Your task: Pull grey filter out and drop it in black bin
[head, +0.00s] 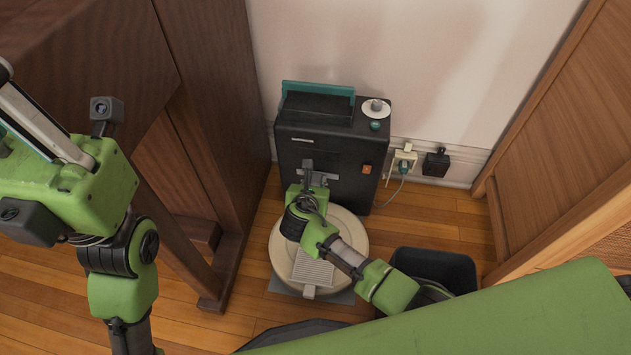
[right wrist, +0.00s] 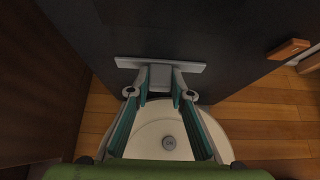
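The grey filter (right wrist: 192,67) shows in the right wrist view as a flat grey bar with a short tab, at the front of a black machine (head: 345,160). My right gripper (right wrist: 160,88) has its fingertips on both sides of the tab and appears shut on it. In the head view the right gripper (head: 310,178) is in front of the machine and mostly hides the filter. The black bin (head: 440,262) stands to the right of the machine, partly covered by my right arm. My left gripper (head: 35,125) is at the upper left, cut off by the frame edge.
A round cream device (head: 350,235) with a grey ribbed plate (head: 313,270) is on the wooden floor below the right gripper. A brown wooden cabinet (head: 215,120) stands left, a wooden panel (head: 560,140) right. A cord (head: 392,200) runs to wall plugs (head: 404,158).

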